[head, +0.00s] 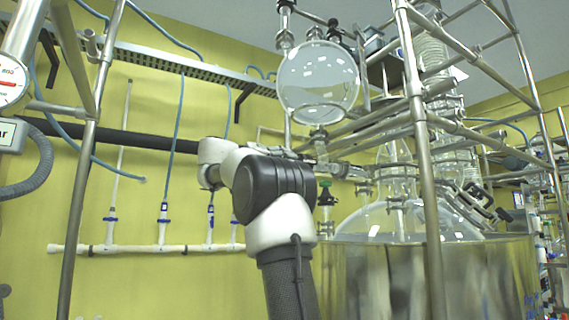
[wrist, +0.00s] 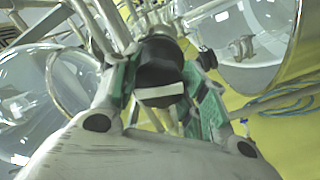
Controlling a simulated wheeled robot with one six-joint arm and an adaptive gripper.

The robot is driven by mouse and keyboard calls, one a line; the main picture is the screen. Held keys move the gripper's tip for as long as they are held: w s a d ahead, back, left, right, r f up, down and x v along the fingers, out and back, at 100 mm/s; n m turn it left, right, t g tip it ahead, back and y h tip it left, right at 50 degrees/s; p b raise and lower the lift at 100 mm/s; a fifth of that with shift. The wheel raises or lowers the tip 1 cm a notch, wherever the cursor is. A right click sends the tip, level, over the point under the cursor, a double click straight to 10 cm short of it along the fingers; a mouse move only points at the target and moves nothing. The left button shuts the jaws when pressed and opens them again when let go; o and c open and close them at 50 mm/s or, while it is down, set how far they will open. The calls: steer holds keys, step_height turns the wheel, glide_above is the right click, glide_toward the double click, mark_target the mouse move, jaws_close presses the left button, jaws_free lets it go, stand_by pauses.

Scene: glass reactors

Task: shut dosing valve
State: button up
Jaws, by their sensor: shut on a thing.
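In the wrist view, my gripper (wrist: 166,84) has its green-padded fingers on either side of a black valve handle (wrist: 160,62) with a white bar across its near face. The fingers are shut on this handle. In the head view, the dosing valve (head: 320,148) is in the glass neck below the round glass vessel (head: 318,82). My arm reaches up to that height from below and partly hides the gripper and handle. The exact angle of the handle cannot be read there.
A large glass reactor (head: 400,220) sits in a steel vessel (head: 390,275) at the right. A metal post (head: 425,170) and crossing rods frame the glassware closely. The yellow wall at the left carries a white pipe (head: 150,248) with several taps.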

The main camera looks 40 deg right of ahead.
steer(key=shift+f, duration=0.1)
steer(key=o, duration=1.1)
steer(key=shift+c, duration=0.2)
steer(key=v, duration=1.2)
steer(key=shift+w, duration=0.1)
